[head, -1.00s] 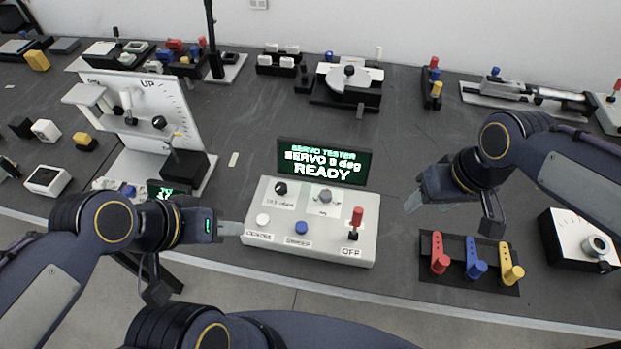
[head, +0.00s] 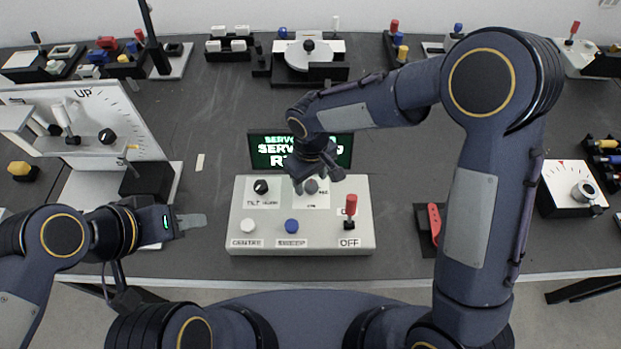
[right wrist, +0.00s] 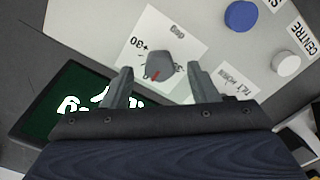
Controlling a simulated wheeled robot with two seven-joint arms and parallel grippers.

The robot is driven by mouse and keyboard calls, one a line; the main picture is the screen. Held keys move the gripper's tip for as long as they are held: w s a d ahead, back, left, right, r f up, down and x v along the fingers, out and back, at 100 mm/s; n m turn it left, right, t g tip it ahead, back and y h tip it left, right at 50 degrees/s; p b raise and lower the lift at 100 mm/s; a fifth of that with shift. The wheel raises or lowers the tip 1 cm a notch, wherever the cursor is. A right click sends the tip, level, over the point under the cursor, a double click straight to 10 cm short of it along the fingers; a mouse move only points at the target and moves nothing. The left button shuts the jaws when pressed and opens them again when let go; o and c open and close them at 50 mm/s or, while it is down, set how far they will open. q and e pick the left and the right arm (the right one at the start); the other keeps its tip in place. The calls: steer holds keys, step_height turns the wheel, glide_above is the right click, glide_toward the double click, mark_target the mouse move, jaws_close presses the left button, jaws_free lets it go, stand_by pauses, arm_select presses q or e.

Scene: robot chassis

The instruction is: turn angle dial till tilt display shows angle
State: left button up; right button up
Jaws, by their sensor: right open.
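The angle dial (head: 311,187) is a grey knob on the light grey control box. In the right wrist view the dial (right wrist: 160,64) has a red pointer mark and a white scale plate marked +30. My right gripper (head: 318,177) is open over the dial, with one finger on either side of it; contact is unclear. The green-lettered display (head: 275,150) stands behind the box, and my right gripper and arm hide part of its text, including the number. My left gripper (head: 190,222) is left of the box, seen side-on, holding nothing visible.
The box also carries a black knob (head: 261,187), a white button (head: 248,226), a blue button (head: 291,226) and a red-topped switch (head: 350,205). A white UP board (head: 100,100) stands at left. A dial box (head: 570,188) sits at right.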

steer(key=shift+f, duration=0.6)
steer(key=shift+c, duration=0.2)
steer(key=c, duration=0.9)
steer(key=shift+c, duration=0.2)
